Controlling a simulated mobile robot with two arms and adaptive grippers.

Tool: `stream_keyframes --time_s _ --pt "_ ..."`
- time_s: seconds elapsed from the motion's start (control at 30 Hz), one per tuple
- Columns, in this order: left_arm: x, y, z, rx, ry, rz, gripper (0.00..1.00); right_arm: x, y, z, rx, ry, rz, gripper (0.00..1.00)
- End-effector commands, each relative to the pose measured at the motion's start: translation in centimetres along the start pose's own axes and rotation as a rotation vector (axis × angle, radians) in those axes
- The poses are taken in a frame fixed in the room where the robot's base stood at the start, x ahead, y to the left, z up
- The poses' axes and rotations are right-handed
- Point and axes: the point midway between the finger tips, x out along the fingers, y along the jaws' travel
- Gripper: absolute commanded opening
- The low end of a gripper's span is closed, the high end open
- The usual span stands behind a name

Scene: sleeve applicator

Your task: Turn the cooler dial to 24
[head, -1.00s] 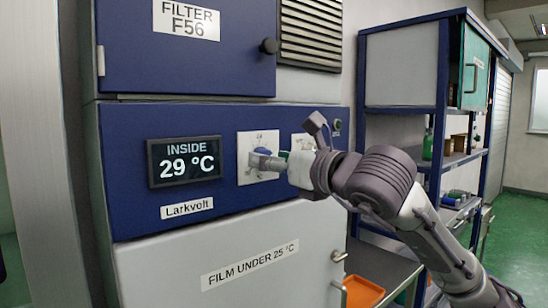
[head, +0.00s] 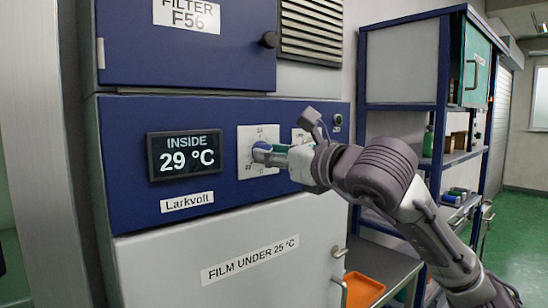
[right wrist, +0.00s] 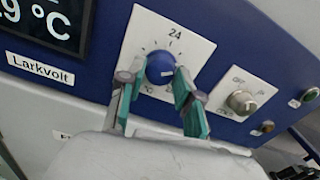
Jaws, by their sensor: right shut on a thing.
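The cooler dial (right wrist: 160,68) is a round blue knob on a white plate (right wrist: 192,41) with tick marks and the number 24 at its top. In the head view the plate (head: 245,167) is right of the display (head: 184,157), which reads INSIDE 29 °C. My right gripper (right wrist: 155,80) is shut on the dial, one teal-padded finger on each side. In the head view the right gripper (head: 270,153) partly covers the dial. I cannot read the dial's pointer clearly. My left gripper is not in view.
A second knob (right wrist: 241,102) on its own white plate is close to the right of the gripper. A filter door (head: 190,55) with a black knob is above the panel. A lower door (head: 235,262) reads FILM UNDER 25 °C. A blue-framed shelf (head: 438,120) stands at right.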

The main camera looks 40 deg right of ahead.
Motion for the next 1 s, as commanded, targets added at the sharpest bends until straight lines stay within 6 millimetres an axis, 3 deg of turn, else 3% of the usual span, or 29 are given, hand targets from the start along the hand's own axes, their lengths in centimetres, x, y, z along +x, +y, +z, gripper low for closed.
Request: stream_keyframes --time_s 0.6,1.0 --pt "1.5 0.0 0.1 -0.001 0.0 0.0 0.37 0.0 0.0 0.0 -0.576 -0.003 -0.002 0.0" --pt "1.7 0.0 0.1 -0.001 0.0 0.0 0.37 0.0 0.0 0.1 -0.871 -0.002 -0.002 0.0"
